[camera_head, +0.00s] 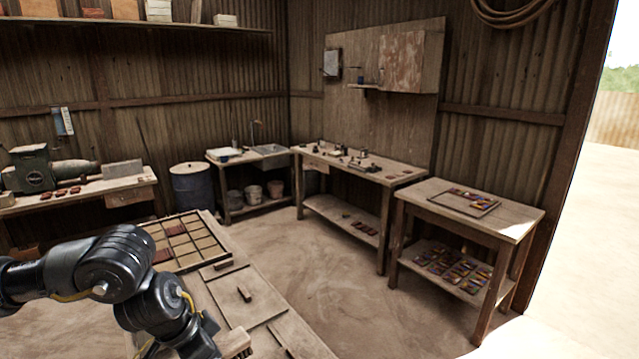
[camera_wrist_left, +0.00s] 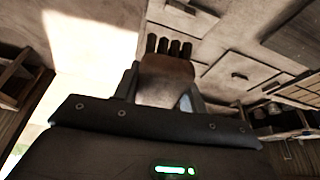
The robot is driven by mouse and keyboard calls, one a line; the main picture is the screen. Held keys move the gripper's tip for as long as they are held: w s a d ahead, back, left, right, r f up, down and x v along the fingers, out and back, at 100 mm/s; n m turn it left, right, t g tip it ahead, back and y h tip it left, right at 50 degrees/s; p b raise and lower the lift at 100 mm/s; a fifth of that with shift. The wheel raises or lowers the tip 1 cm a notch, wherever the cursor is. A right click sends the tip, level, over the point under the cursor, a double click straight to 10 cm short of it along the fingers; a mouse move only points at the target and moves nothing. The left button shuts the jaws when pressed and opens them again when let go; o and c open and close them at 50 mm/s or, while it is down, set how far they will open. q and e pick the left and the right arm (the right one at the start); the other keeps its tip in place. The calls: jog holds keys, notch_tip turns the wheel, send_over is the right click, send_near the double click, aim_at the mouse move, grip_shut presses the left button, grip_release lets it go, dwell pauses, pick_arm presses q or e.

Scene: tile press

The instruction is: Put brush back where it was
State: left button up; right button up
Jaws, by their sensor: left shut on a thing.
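My left gripper (camera_head: 222,346) reaches in from the left over the near worktable (camera_head: 296,340). In the left wrist view its fingers (camera_wrist_left: 160,92) are shut on a brush. The brush (camera_wrist_left: 165,68) has a brown wooden body with several dark bristle tufts pointing away from the gripper. In the head view the brush (camera_head: 238,343) shows as a small tan piece at the bottom edge, partly hidden by my gripper. Whether it touches the table is not clear. My right gripper is not in view.
A tile tray (camera_head: 203,215) with many compartments lies on the same table. Beside it lie a flat board (camera_head: 225,290) and a small dark block (camera_head: 244,293). A workbench (camera_head: 385,174) and a side table (camera_head: 515,222) stand farther back, with open floor (camera_head: 315,265) between.

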pick_arm(q)
jog(key=s+a+f+m+b, duration=0.1)
jog(key=s+a+f+b, duration=0.1)
jog(key=s+f+b, duration=0.2)
notch_tip(320, 180, down, 3)
jog(key=shift+s+a+f+b, duration=0.2)
jog(key=shift+a+b, duration=0.2)
jog(key=shift+b, duration=0.7)
jog(key=shift+w+d, duration=0.1)
